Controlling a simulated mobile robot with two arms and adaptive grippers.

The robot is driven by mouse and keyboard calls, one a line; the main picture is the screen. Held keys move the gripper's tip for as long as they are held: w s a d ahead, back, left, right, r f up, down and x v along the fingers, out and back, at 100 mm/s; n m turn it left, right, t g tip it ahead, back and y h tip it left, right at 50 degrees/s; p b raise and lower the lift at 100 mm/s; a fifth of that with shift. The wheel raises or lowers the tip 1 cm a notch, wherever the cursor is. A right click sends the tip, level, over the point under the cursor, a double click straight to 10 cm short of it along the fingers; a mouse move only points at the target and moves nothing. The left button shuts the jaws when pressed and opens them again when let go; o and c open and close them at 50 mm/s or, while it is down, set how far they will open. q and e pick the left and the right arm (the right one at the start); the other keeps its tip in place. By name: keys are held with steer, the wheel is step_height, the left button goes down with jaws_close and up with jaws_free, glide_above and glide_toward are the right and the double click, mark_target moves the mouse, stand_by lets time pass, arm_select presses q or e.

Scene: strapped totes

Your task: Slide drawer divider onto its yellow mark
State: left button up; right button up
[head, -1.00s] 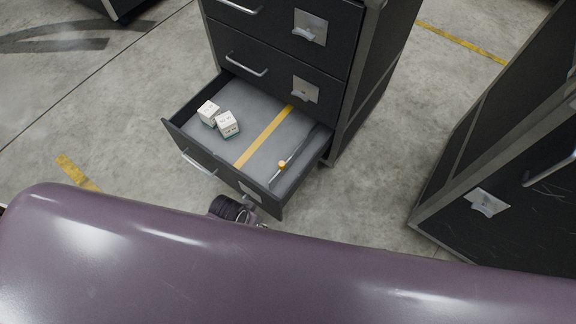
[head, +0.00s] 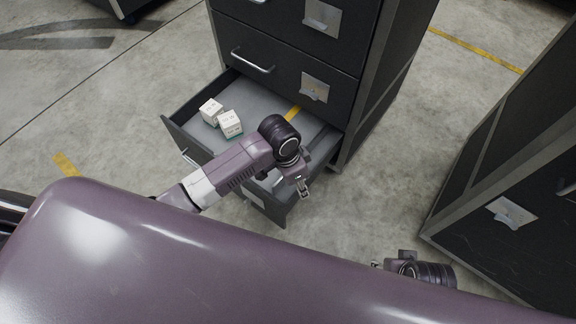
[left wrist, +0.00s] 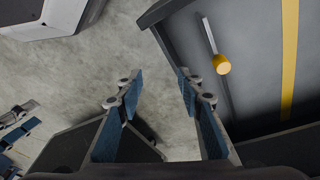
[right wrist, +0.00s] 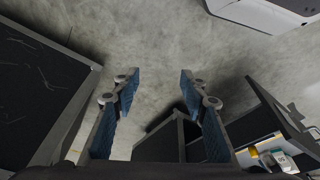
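The open drawer (head: 190,143) holds a yellow mark (head: 293,113), a stripe across its grey floor. The mark also shows in the left wrist view (left wrist: 289,60). The divider (left wrist: 209,35) shows there as a thin pale edge with a yellow knob (left wrist: 222,64), right of the mark's head-view position and apart from it; in the head view my left arm hides most of it. My left gripper (head: 304,188) is over the drawer's front right corner, open and empty in its wrist view (left wrist: 156,88). My right gripper (right wrist: 160,82) is open and empty, over the floor right of the drawer.
Two white boxes (head: 230,123) sit in the drawer left of the mark. The drawer belongs to a dark cabinet (head: 285,60) with shut drawers above. Another dark cabinet (head: 510,190) stands at the right. Bare concrete floor lies between them.

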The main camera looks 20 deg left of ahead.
arm_select(q)
steer(key=w+a, duration=0.2)
steer(key=w+a+r+m+y, duration=0.1)
steer(key=w+a, duration=0.1)
steer(key=w, duration=0.1)
steer(key=w+a+r+g+y+b, duration=0.1)
steer(key=w+a, duration=0.1)
steer(key=shift+w+m, duration=0.3)
steer(key=shift+w, duration=0.05)
steer(key=shift+f, duration=0.55)
step_height(320, 180, down, 6)
steer(key=shift+r+b, duration=0.25)
steer(key=shift+b, duration=0.8)
steer(key=shift+f, duration=0.5)
arm_select(e)
steer(key=v, duration=0.7)
steer(key=shift+w+d, duration=0.2)
steer(key=shift+w, duration=0.15)
arm_select(q)
steer(key=shift+c, duration=0.6)
arm_select(e)
steer(key=shift+r, duration=0.1)
arm_select(q)
jaws_close()
